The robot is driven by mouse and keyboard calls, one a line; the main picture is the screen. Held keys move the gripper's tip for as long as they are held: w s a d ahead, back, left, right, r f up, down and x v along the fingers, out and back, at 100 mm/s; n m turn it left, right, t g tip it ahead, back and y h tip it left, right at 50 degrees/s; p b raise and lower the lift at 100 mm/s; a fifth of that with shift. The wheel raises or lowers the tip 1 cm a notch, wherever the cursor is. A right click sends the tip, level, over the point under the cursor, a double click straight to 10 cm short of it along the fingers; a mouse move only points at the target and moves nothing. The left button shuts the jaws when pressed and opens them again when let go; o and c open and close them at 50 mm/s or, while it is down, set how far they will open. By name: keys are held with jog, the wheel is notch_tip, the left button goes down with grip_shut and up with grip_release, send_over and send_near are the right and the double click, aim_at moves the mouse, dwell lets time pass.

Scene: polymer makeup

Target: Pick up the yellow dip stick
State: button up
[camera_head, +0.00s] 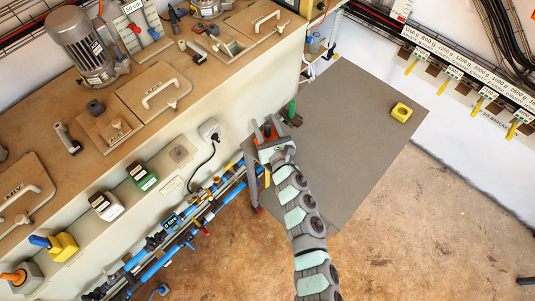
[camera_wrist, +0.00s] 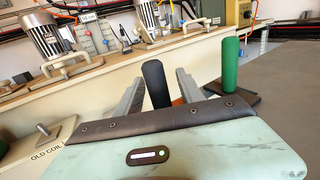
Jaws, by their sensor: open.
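My gripper (camera_head: 265,126) is over the upper left edge of the grey tabletop, beside the long bench. Its two fingers are apart in the wrist view (camera_wrist: 158,76). A black upright handle (camera_wrist: 154,88) shows between the fingers in that view; I cannot tell whether it touches them. Some orange shows low behind the right finger. I cannot identify a yellow dip stick for certain. Several yellow strips (camera_head: 411,67) hang under labels on the right wall. A yellow block with a dark recess (camera_head: 402,112) lies on the tabletop, right of and apart from my gripper.
A green upright handle (camera_wrist: 230,64) on a dark base stands right of my gripper; it also shows in the head view (camera_head: 292,110). The bench (camera_head: 200,90) with motors and lids runs along the left. Blue pipes (camera_head: 165,258) lie below it. The grey tabletop (camera_head: 340,150) is mostly clear.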

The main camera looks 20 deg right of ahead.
jog(key=shift+w, duration=0.3)
jog(key=shift+s, duration=0.1)
jog(key=shift+c, duration=0.6)
grip_shut()
dwell(0.5)
